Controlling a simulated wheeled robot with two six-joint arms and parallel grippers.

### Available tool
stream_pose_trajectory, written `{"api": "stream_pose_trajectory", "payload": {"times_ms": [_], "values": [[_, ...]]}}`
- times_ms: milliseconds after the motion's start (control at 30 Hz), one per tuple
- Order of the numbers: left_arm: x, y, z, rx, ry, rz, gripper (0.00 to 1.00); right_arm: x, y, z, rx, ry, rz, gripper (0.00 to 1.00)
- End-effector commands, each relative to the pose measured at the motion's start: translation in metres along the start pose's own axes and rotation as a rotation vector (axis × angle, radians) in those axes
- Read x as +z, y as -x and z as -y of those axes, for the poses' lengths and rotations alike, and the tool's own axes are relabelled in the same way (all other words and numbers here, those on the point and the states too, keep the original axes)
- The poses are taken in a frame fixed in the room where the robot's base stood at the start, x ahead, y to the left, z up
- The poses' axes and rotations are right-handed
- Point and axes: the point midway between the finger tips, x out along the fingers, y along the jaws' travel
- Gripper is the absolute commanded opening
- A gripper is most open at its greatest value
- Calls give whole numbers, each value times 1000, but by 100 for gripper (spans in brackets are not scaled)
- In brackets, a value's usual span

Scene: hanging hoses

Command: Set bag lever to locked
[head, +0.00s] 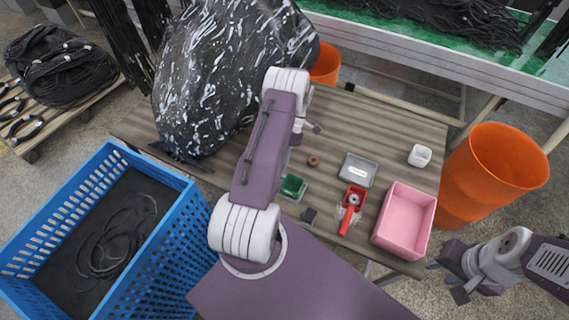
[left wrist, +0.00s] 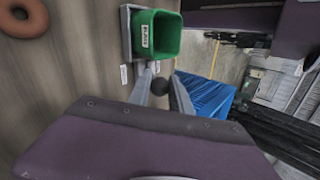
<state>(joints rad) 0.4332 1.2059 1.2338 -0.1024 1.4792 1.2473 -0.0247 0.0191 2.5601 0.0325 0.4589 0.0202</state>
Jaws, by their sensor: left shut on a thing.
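A large black plastic bag (head: 225,75) with white streaks stands on the wooden table. Thin dark bars (head: 180,156) lie at its foot; I cannot tell whether they belong to a lever. In the left wrist view, my left gripper (left wrist: 161,88) is shut on a dark round knob (left wrist: 160,84), beside a green bin (left wrist: 160,35). In the head view my left arm hides that gripper and the knob. Whether the knob is the bag lever, and its setting, I cannot tell. My right gripper (head: 449,279) is open and empty, off the table's right front corner.
A blue crate (head: 165,265) stands at left, an orange bucket (head: 492,175) at right.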

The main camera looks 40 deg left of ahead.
Motion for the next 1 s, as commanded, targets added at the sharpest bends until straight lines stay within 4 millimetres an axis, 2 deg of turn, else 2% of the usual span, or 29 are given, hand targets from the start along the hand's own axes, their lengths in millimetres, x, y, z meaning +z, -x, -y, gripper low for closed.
{"api": "stream_pose_trajectory", "payload": {"times_ms": [33,200,767,800,833,1000], "values": [[0,-7,-3,-26,0,7,0,1,-8,0,0,0,0,36],[0,-7,-2,-74,2,17,0,2,-16,0,0,0,0,36],[0,-6,0,-98,2,22,0,2,-18,0,0,0,0,36],[0,-6,0,-98,2,22,36,2,-18,0,0,0,0,36],[0,-6,0,-97,2,22,45,2,-18,0,0,0,0,36],[0,-5,0,-93,3,20,46,2,-17,0,0,0,0,36]]}}
